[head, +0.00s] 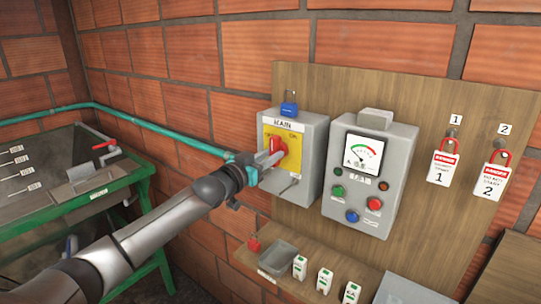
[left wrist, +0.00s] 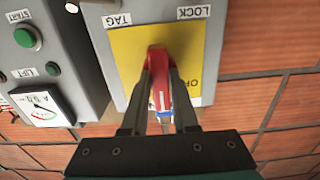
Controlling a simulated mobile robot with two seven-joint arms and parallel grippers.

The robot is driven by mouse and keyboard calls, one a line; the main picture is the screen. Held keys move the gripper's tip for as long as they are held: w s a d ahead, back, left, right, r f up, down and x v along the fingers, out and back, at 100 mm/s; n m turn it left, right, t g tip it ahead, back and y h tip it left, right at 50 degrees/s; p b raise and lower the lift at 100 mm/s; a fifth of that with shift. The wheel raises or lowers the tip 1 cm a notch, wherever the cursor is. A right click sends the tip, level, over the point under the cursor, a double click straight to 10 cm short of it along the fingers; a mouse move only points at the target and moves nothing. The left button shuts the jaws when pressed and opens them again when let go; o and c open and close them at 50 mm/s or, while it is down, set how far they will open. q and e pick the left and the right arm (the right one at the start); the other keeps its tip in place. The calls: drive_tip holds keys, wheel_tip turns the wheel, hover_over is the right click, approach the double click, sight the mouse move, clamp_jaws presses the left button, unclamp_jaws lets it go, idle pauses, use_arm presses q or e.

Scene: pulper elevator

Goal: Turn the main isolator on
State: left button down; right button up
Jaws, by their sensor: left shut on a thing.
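The main isolator is a grey box (head: 312,150) on the wooden board, marked MAIN, with a yellow plate (head: 292,155) and a red handle (head: 280,146). My left gripper (head: 270,159) reaches it from the left and is shut on the red handle. In the left wrist view the two fingers (left wrist: 161,90) lie on either side of the red handle (left wrist: 158,62), which runs roughly up and down in that picture. Part of the plate's lettering is hidden by the gripper. My right gripper is not in view.
A blue padlock (head: 289,109) hangs just above the isolator. A grey control box (head: 366,175) with a gauge and buttons stands close to its right. Tagged red padlocks (head: 443,165) hang farther right.

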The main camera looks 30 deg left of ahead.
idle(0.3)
use_arm(q)
drive_tip(key=c, duration=0.7)
unclamp_jaws()
drive_tip(key=shift+s, duration=0.1)
drive_tip(key=shift+s+a+b, duration=0.2)
drive_tip(key=shift+s+b, duration=0.15)
drive_tip(key=shift+s, duration=2.15)
drive_tip(key=shift+s+a+b, duration=0.15)
drive_tip(key=shift+s+b, duration=0.15)
drive_tip(key=shift+s, duration=2.2)
drive_tip(key=shift+s+a+b, duration=0.2)
drive_tip(key=shift+s+b, duration=0.15)
drive_tip(key=shift+s, duration=2.15)
drive_tip(key=shift+f, duration=0.1)
